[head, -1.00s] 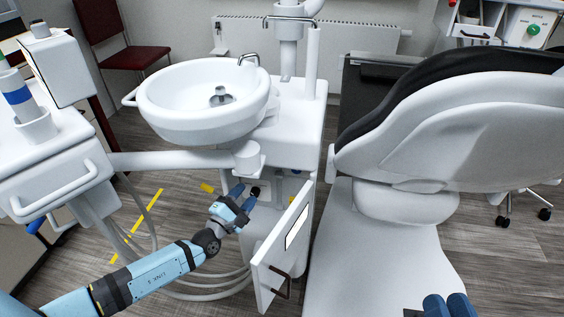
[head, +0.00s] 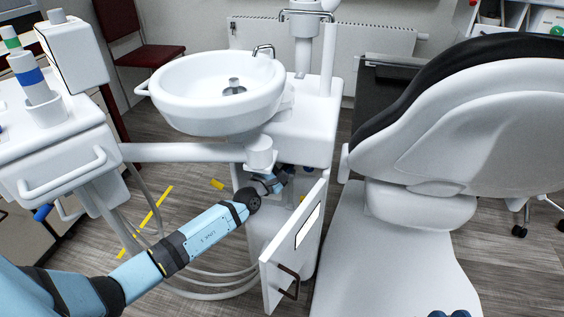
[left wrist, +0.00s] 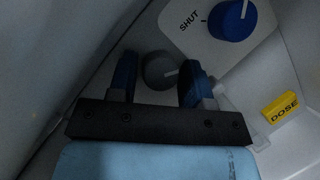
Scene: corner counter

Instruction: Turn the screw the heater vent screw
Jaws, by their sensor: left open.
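My left gripper (head: 284,176) reaches into the open cabinet under the basin. In the left wrist view the left gripper (left wrist: 160,62) is open, its two blue fingers on either side of a round grey knob (left wrist: 158,71) with a pale pointer line. I cannot tell whether the fingers touch it. A larger blue knob (left wrist: 232,20) sits on a white plate marked SHUT, to the upper right. No part is clearly readable as the heater vent screw. My right gripper (head: 450,314) shows only its blue tips at the bottom edge.
The open white cabinet door (head: 297,245) stands right of my left arm. The basin (head: 180,90) hangs above it. The dental chair (head: 385,260) fills the right side. A radiator (head: 375,40) is on the back wall. A yellow DOSE tag (left wrist: 281,107) is inside the cabinet.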

